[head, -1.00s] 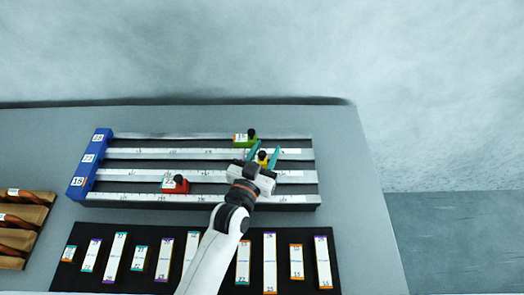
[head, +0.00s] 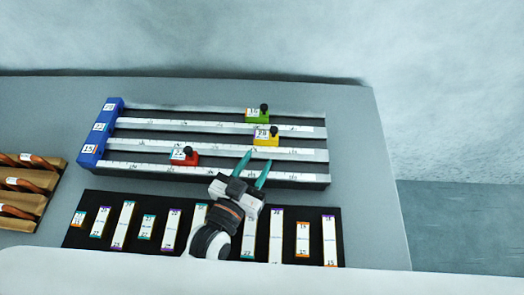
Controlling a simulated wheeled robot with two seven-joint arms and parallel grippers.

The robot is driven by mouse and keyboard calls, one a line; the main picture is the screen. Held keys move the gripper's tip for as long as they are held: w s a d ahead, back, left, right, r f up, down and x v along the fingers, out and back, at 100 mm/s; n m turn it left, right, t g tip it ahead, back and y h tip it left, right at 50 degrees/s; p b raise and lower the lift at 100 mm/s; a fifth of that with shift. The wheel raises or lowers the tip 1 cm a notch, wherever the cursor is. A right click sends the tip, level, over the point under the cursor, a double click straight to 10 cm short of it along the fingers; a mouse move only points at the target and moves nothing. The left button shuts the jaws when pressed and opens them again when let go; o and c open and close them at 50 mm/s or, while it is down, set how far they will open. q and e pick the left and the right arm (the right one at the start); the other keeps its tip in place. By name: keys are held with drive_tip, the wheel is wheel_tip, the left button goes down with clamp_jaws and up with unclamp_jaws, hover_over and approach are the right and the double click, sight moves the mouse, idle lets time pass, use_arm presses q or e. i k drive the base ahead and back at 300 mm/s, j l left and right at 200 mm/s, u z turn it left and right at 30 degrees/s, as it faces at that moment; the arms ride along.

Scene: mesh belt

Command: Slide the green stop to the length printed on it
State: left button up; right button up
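The green stop (head: 257,115) with a black knob sits on the rearmost rail of the ruled rack, right of the middle. Its label is too small to read surely. The yellow stop (head: 266,137) is on the rail in front of it, slightly further right. The red stop (head: 185,156) is on a nearer rail, further left. My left gripper (head: 254,169) has its two teal fingers apart and empty, over the front rails, nearer me than the yellow and green stops. My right gripper does not show.
A blue end block (head: 101,131) with number labels closes the rack's left end. A black mat (head: 75,236) with several labelled strips lies in front of the rack. Wooden holders (head: 30,180) with brown items stand at the left. The grey table (head: 365,180) is clear at the right.

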sight(253, 116)
drive_tip(key=k, duration=1)
